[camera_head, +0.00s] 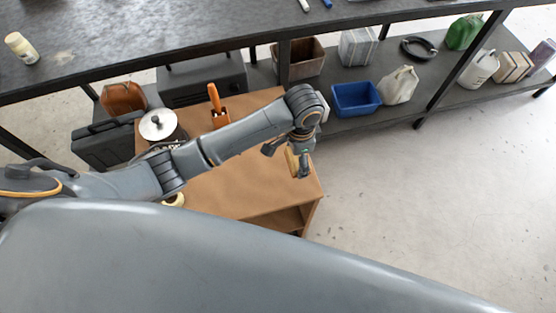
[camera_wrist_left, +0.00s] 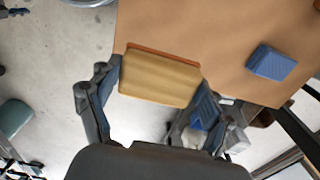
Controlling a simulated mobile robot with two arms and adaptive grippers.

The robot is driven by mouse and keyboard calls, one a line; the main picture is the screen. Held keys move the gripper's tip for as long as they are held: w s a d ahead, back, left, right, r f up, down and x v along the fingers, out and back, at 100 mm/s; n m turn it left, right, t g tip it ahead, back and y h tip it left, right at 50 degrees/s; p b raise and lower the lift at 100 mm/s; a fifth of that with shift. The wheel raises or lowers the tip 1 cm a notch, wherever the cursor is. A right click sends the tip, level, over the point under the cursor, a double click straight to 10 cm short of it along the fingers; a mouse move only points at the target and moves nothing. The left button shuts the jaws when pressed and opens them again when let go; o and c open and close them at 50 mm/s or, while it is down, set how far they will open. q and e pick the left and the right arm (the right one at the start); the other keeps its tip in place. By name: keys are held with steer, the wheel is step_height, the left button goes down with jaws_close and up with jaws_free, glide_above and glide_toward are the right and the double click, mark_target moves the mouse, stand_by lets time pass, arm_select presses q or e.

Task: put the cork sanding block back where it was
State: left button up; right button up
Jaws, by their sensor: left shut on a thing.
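The cork sanding block (camera_wrist_left: 158,80) is a tan block with a reddish-orange layer along its far edge. My left gripper (camera_head: 289,161) is shut on it, with one finger at each end of the block in the left wrist view. In the head view only a small tan part of the block (camera_head: 292,163) shows between the fingers, near the right edge of the brown wooden bench (camera_head: 235,188). In the left wrist view the block overlaps the bench's edge, with floor visible below; whether it touches the bench I cannot tell. My right gripper is not in view.
A blue block (camera_wrist_left: 272,62) lies on the bench top. An orange-handled tool (camera_head: 215,105) and a round silver-topped item (camera_head: 157,124) stand farther left. A dark shelf with a blue bin (camera_head: 356,97) runs behind. The bench top's middle is bare.

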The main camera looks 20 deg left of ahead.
arm_select(q)
glide_above(278, 168)
steer(key=f, duration=0.5)
steer(key=shift+d+f, duration=0.2)
steer(key=shift+d, duration=0.2)
steer(key=f, duration=0.3)
steer(key=shift+a+f, duration=0.1)
steer(key=shift+a, duration=0.3)
steer(key=shift+f, duration=0.4)
steer(key=o, duration=1.1)
steer(key=shift+f, duration=0.15)
steer(key=shift+c, duration=0.2)
step_height(278, 168, up, 12)
steer(key=shift+r, duration=0.2)
